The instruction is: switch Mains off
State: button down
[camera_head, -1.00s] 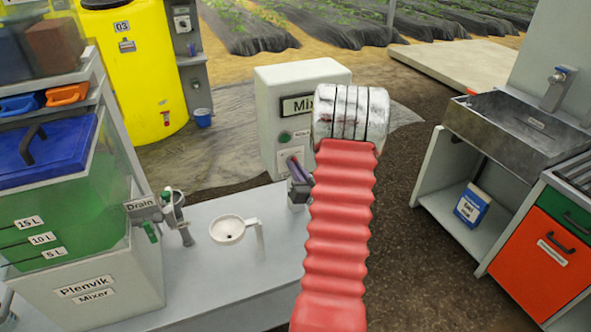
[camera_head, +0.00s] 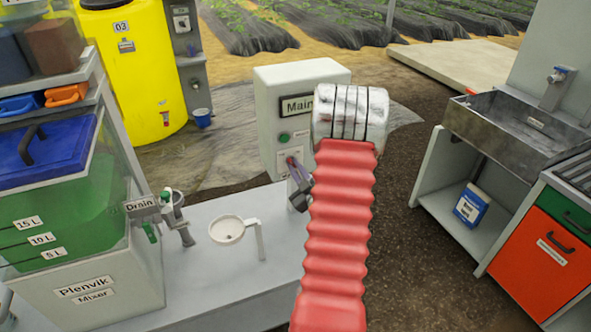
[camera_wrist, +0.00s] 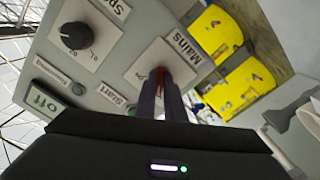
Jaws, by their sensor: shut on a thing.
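The control box (camera_head: 275,85) stands behind my arm in the head view. The start of its display (camera_head: 297,105) reads "Main"; my arm hides the rest. In the wrist view the panel is upside down, and the visible end of the display (camera_wrist: 45,103) reads "Off". The Mains switch (camera_wrist: 159,73) shows as a small reddish handle on its white plate (camera_wrist: 182,58). My gripper (camera_wrist: 160,95) is shut on this switch, its two narrow jaws around the handle.
The Speed knob (camera_wrist: 76,36) and the Start plate (camera_wrist: 112,97) are near the switch. A green lamp (camera_head: 284,138) is on the box front. A white funnel (camera_head: 227,230) and the green mixer tank (camera_head: 75,215) stand left; a sink (camera_head: 525,125) stands right.

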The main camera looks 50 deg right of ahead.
jog(key=shift+a+n, duration=0.1)
jog(key=shift+n, duration=1)
jog(key=shift+f, duration=0.1)
jog(key=c, duration=1.8)
grip_release()
jog(key=shift+c, duration=0.2)
jog(key=v, duration=1.3)
jog(key=shift+s+a, duration=0.15)
jog(key=shift+s, duration=0.15)
